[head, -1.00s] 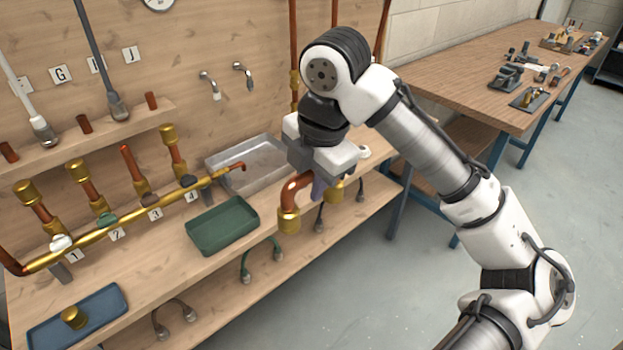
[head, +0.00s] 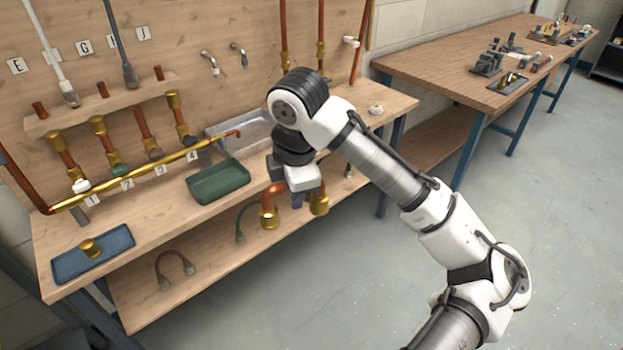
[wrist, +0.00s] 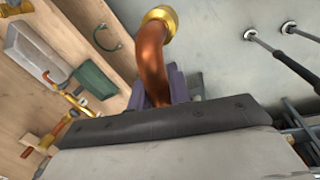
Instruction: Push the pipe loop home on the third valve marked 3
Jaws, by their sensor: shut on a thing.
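The pipe loop (head: 275,190) is a bent copper pipe with brass ends hanging downward. My gripper (head: 297,200) is shut on it and holds it in front of the bench, right of the green tray. In the wrist view the copper loop (wrist: 152,55) rises between my purple fingers (wrist: 172,88), one brass end showing. The third valve (head: 155,153), with a dark brown handle, sits above label 3 (head: 160,170) on the brass manifold. Its copper stub (head: 143,122) is bare on top, while its neighbours carry brass collars. The loop is well apart from it.
A blue tray (head: 93,254) with a brass fitting is at front left. Open floor lies in front of the bench.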

